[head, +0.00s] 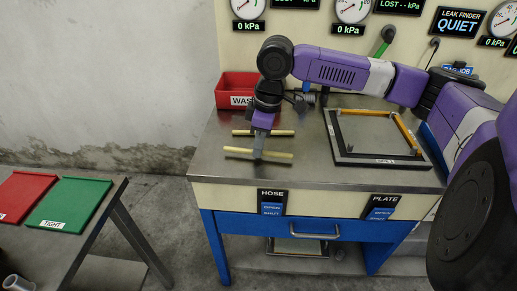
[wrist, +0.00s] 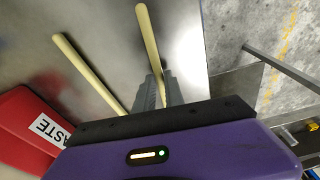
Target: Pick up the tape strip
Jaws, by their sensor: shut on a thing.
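Two pale yellow tape strips are at the left of the metal table. The nearer strip (head: 281,156) is between the fingers of my gripper (head: 258,155), which is shut on it near its middle. In the wrist view this strip (wrist: 148,37) runs away from between my fingertips (wrist: 157,88). I cannot tell whether it is clear of the table top. The other strip (head: 284,133) lies just behind it, apart from my gripper. It also shows in the wrist view (wrist: 86,71), left of the held one.
A red waste bin (head: 236,84) stands at the table's back left. A dark square frame (head: 345,158) with yellow strips along its back and right sides lies to the right on the table (head: 313,175). A side table with a red panel (head: 22,194) and green panel (head: 72,203) is at lower left.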

